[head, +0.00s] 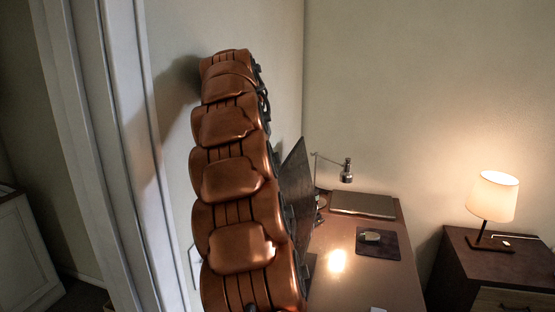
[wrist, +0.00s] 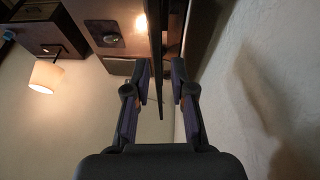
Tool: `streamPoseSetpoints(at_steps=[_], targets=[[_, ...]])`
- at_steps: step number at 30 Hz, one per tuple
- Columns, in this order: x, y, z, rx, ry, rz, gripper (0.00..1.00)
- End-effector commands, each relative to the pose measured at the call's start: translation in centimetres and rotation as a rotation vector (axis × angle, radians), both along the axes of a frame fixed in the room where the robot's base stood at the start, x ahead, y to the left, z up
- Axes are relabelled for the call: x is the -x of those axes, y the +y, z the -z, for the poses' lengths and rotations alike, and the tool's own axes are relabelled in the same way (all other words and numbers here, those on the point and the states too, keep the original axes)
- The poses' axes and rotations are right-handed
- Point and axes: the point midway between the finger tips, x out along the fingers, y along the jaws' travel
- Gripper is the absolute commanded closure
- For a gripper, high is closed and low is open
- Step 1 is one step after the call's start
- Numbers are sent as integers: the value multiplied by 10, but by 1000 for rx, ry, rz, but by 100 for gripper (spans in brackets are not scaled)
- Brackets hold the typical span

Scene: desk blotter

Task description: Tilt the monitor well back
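The monitor (head: 296,190) is a thin dark panel at the left side of the desk. The head view shows it at a steep angle, with its left part and lower part hidden. In the wrist view the monitor (wrist: 157,40) is a narrow dark strip, almost edge-on. My gripper (wrist: 159,68) is open, one finger on each side of the monitor's edge. The panel's end reaches down between the fingers towards the palm. A gap shows on the right finger's side, and the left finger is closer to the panel. I cannot make out my gripper in the head view.
The desk (head: 345,285) carries a closed laptop (head: 363,205), a mouse (head: 371,237) on a dark pad (head: 392,246) and a metal desk lamp (head: 347,172). A lit table lamp (head: 494,196) stands on a cabinet (head: 470,262) at right. A pale wall (wrist: 255,60) is close on the wrist view's right.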

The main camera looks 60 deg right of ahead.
Motion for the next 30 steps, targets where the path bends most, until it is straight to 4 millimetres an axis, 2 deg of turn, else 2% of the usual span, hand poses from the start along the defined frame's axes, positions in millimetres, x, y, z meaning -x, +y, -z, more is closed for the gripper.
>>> streamPoseSetpoints(at_steps=[1, 6, 10, 14, 20, 24, 27, 30], targets=[[-3, -4, 5, -10, -33, -7, 84], [-19, -29, 19, -55, -261, -49, 100], [-28, -57, 22, -75, -488, -64, 100], [-26, -90, 22, -80, -711, -51, 100], [4, -148, 23, -53, -1039, 23, 100], [42, -191, 31, -11, -1241, 113, 100], [71, -215, 37, 25, -1349, 175, 100], [94, -231, 43, 51, -1421, 223, 100]])
